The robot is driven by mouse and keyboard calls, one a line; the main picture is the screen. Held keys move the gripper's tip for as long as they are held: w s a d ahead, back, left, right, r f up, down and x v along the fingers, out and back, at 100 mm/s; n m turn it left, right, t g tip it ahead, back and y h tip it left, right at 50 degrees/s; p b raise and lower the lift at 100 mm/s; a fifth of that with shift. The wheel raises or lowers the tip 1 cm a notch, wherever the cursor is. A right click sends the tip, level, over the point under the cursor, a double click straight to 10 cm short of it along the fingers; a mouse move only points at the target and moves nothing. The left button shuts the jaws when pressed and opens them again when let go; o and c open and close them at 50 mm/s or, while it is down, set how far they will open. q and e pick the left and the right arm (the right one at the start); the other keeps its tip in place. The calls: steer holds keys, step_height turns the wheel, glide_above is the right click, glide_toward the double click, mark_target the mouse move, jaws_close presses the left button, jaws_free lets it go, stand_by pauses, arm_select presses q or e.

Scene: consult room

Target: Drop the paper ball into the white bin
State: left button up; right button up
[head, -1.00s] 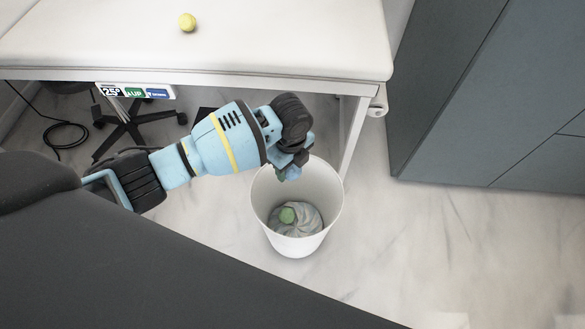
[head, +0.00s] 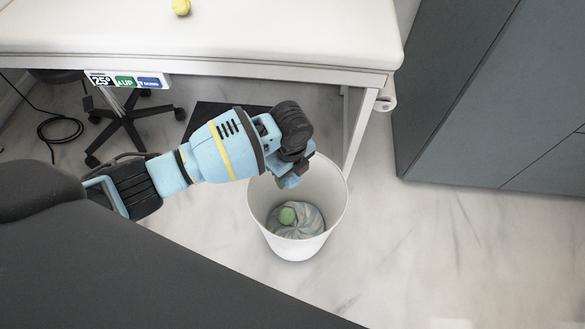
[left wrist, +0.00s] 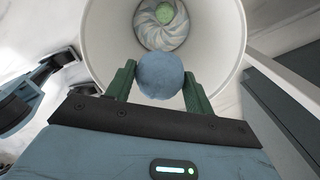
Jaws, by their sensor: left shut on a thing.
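The paper ball (left wrist: 160,75) is round and blue-grey, held between the green fingers of my left gripper (left wrist: 159,82) in the left wrist view. In the head view my left gripper (head: 287,183) points down over the left part of the bin's mouth, and only a little of the ball shows. The white bin (head: 330,205) stands upright on the floor, with a crumpled, twisted grey liner inside. Its round mouth lies beyond the ball in the left wrist view (left wrist: 225,45). My right gripper is not in view.
A green ball (head: 287,215) lies on the liner in the bin. A yellow ball (head: 181,7) sits on the white padded couch (head: 290,35) behind. A couch leg (head: 360,130) stands close behind the bin. Grey cabinets (head: 480,110) are at right; the floor right of the bin is clear.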

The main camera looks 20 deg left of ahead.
arm_select(q)
steer(key=shift+f, duration=0.45)
steer(key=shift+r, duration=0.1)
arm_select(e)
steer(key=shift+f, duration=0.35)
arm_select(q)
steer(key=o, duration=0.8)
steer(key=shift+o, duration=1.1)
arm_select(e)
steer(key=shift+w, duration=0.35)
arm_select(q)
step_height(320, 180, up, 7)
steer(key=shift+f+p, duration=0.2)
steer(key=shift+p, duration=0.9)
steer(key=shift+r, duration=0.65)
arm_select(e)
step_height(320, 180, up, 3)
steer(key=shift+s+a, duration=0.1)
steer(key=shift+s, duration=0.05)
